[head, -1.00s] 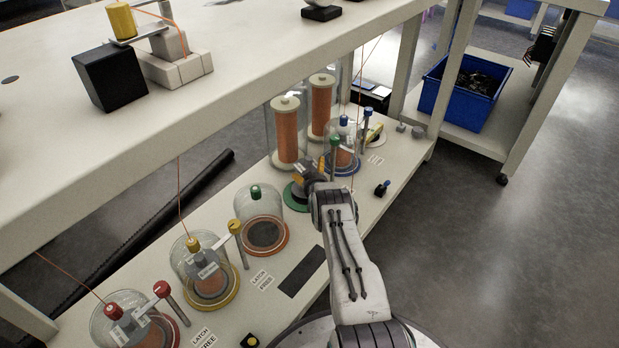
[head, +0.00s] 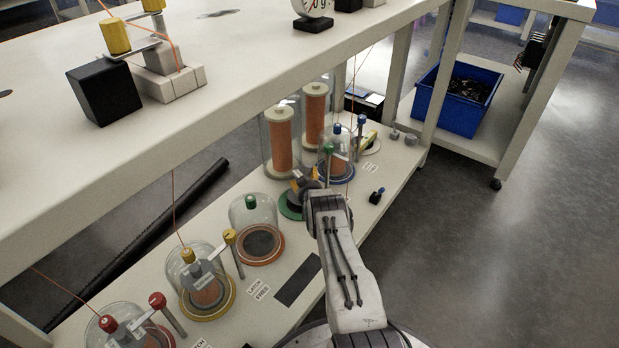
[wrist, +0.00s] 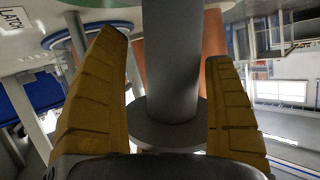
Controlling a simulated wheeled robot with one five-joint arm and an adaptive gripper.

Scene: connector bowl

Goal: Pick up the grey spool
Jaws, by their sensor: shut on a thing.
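The grey spool (wrist: 170,60) stands between the two yellow fingers of my gripper (wrist: 165,110) in the wrist view. It has a grey shaft and a wide round flange (wrist: 165,128). My gripper is shut on it. In the head view my gripper (head: 306,180) is over the green round base (head: 289,207), in front of the tall orange columns. The spool is small there and partly hidden by my gripper. I cannot tell whether it touches the base.
Clear domes with red, yellow and green (head: 252,212) knobs stand along the lower shelf at left. Two orange columns (head: 281,140) under glass stand behind my gripper. A blue-knobbed dome (head: 337,150) stands close to its right. The upper shelf (head: 215,65) overhangs behind.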

